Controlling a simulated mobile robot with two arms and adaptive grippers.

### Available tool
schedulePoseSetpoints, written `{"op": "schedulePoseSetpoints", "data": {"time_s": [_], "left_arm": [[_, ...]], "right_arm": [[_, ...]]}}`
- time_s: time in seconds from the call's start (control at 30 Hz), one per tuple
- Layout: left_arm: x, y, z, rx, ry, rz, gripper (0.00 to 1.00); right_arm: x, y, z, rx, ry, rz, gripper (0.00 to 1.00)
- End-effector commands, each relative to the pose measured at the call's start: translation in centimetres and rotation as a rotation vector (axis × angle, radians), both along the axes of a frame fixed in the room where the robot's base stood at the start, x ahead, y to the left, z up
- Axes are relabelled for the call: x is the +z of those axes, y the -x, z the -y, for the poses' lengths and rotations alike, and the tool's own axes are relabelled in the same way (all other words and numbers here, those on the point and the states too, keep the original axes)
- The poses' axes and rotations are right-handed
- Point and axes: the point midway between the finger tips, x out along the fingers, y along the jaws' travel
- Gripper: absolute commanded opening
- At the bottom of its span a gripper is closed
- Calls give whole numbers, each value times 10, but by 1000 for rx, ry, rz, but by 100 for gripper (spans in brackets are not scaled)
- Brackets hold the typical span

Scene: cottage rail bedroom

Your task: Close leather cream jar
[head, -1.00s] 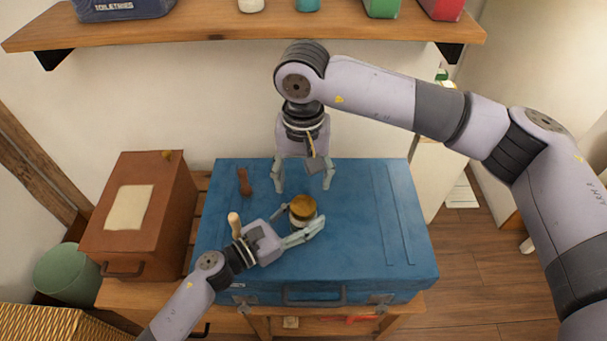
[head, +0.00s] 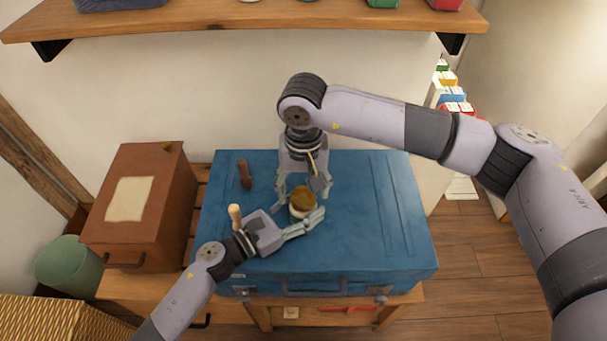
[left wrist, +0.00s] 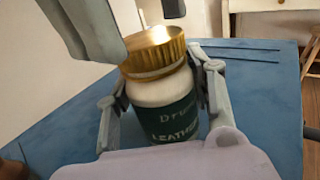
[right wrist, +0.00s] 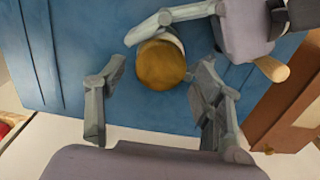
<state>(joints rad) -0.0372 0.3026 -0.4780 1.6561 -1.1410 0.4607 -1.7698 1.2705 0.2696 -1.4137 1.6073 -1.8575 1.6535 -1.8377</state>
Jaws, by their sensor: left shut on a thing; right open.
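The leather cream jar (head: 302,215) stands upright on the blue suitcase. It has a white body, a dark green label and a gold lid (left wrist: 153,50). The lid sits on top of the jar, with a white band showing beneath it; I cannot tell whether it is screwed tight. My left gripper (head: 300,222) is shut on the jar body, one finger on each side, as the left wrist view (left wrist: 160,112) shows. My right gripper (head: 300,190) points down over the jar, open. In the right wrist view its fingers (right wrist: 152,85) stand either side of the lid, apart from it.
The blue suitcase (head: 385,245) lies on a wooden bench. A brown tool (head: 245,175) lies at its back left, and a wooden handle (head: 235,215) rises beside my left gripper. A brown box (head: 150,215) stands left. A shelf (head: 250,20) hangs above. The suitcase's right side is clear.

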Motion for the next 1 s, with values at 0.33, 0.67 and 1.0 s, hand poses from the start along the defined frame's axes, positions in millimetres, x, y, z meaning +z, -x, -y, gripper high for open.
{"op": "schedulePoseSetpoints", "data": {"time_s": [0.33, 0.67, 1.0], "left_arm": [[0, 0, 0, 1, 0, 0, 0], [0, 0, 0, 0, 0, 0, 0], [0, 0, 0, 1, 0, 0, 0]], "right_arm": [[-14, 0, 0, 1, 0, 1, 61], [-14, 0, 0, 1, 0, 0, 48], [-14, 0, 0, 1, 1, 0, 25]]}}
